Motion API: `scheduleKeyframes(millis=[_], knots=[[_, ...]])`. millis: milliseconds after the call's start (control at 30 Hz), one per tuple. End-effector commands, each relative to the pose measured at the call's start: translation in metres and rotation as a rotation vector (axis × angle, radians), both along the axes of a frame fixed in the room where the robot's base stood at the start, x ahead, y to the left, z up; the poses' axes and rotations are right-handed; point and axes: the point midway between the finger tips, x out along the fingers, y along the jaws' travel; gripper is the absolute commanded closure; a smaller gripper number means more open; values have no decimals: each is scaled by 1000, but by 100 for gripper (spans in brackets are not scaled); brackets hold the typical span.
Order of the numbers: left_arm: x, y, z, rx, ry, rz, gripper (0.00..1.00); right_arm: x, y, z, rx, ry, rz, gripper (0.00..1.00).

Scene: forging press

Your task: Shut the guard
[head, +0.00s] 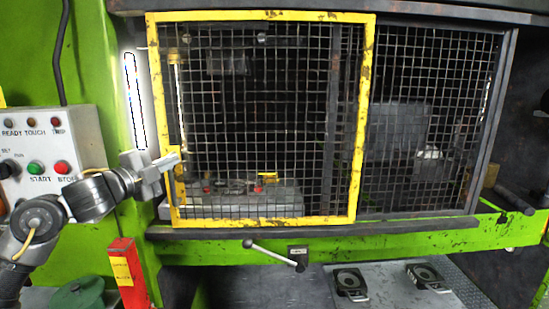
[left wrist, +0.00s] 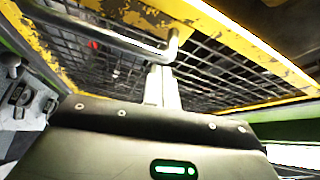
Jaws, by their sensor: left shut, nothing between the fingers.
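The guard (head: 262,16) is a yellow-framed wire mesh panel in the head view. It stands across the left part of the press opening, and its right edge overlaps a grey-framed mesh panel (head: 440,120). My left gripper (head: 174,160) is at the guard's left edge, low down, shut and empty. In the left wrist view, the gripper's fingers (left wrist: 167,85) are together beside a grey handle bar (left wrist: 105,34) on the yellow guard frame (left wrist: 235,35). I cannot tell whether they touch the bar. My right gripper is not in view.
A control box (head: 45,150) with green and red buttons is at the left, close to my left arm. A red post (head: 128,272) stands below the gripper. A lever (head: 270,252) sticks out under the guard. Two black foot pedals (head: 350,283) are on the floor plate.

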Motion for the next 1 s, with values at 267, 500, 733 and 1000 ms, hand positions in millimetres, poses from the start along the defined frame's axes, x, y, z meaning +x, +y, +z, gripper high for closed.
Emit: scheduleKeyframes(millis=[267,500,733,1000], knots=[[-24,-18,1,3,-6,3,100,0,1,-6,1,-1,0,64],[-67,7,-1,3,-4,1,100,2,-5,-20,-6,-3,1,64],[-87,19,0,0,-2,-1,100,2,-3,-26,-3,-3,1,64],[-84,20,-12,-23,27,2,100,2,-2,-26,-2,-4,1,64]])
